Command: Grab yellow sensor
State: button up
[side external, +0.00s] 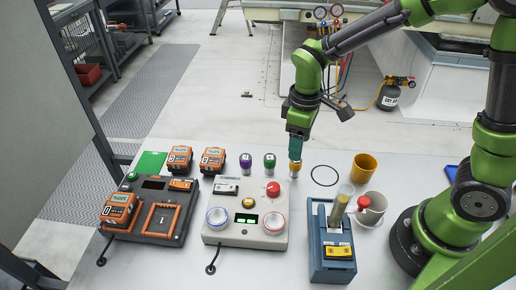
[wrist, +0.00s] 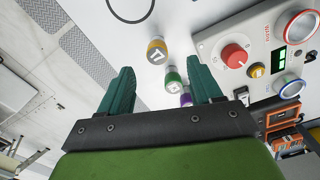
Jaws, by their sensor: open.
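The yellow sensor (side external: 295,171) stands upright on the white table, at the right end of a short row. In the wrist view the yellow sensor (wrist: 157,51) shows a white labelled top, a little beyond the fingertips. My gripper (side external: 296,155) is open, pointing down just above the yellow sensor in the side view. The side view does not clearly show whether the fingertips overlap the sensor's top.
A green sensor (side external: 269,161) and a purple sensor (side external: 245,162) stand to the left. A control box (side external: 212,233) with a red knob is in front. A black ring (side external: 324,168), yellow cup (side external: 364,166) and blue holder (side external: 319,262) are to the right.

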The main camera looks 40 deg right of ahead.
aim_at(296, 165)
jog(key=f, duration=0.9)
jog(key=shift+w+d, duration=0.2)
